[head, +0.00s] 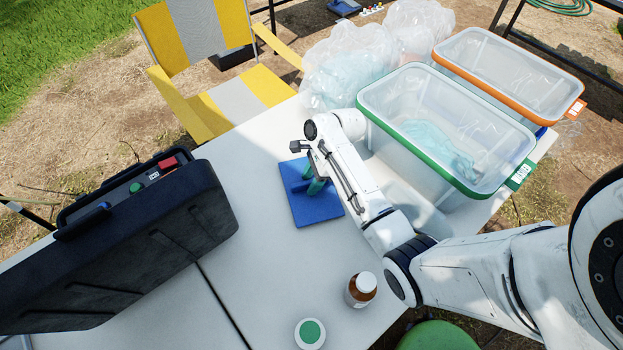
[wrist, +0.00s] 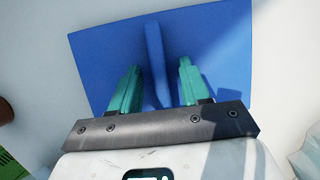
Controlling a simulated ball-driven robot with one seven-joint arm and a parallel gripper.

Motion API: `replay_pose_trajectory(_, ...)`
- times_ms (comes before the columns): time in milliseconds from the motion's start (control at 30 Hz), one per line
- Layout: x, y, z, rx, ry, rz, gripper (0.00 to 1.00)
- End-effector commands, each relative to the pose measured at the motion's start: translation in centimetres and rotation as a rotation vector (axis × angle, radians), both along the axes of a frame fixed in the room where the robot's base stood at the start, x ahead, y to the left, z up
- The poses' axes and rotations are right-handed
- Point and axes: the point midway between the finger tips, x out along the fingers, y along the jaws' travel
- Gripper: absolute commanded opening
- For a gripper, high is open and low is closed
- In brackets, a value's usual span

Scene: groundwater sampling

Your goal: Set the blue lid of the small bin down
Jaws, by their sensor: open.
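The blue lid (head: 318,210) is a flat square plate with a raised ridge handle, lying on the white table in the middle of the head view. In the wrist view the lid (wrist: 220,45) fills the upper middle, with its ridge running away from me. My gripper (head: 313,184) is over the lid, pointing down. In the wrist view its two teal fingers (wrist: 160,66) stand on either side of the ridge, with a gap to each side. The gripper is open and holds nothing. My wrist hides part of the lid's far side in the head view.
A green-rimmed clear bin (head: 395,135) and an orange-rimmed bin (head: 470,85) stand right of the lid. A black case (head: 130,255) is at left. A brown bottle (head: 361,290) and a white-green jar (head: 310,333) stand nearer me. The table (head: 255,265) between is clear.

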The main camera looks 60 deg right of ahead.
Motion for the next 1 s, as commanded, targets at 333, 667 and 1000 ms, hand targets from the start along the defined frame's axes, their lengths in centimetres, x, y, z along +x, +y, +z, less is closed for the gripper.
replay_pose_trajectory(333, -1.0, -1.5, 4.7, -0.002, -0.005, -0.001, 0.46)
replay_pose_trajectory(667, -2.4, -3.2, 10.1, -0.001, -0.003, -0.001, 0.46)
replay_pose_trajectory(1000, -3.6, 0.3, 9.5, -0.061, -0.039, 0.215, 0.46)
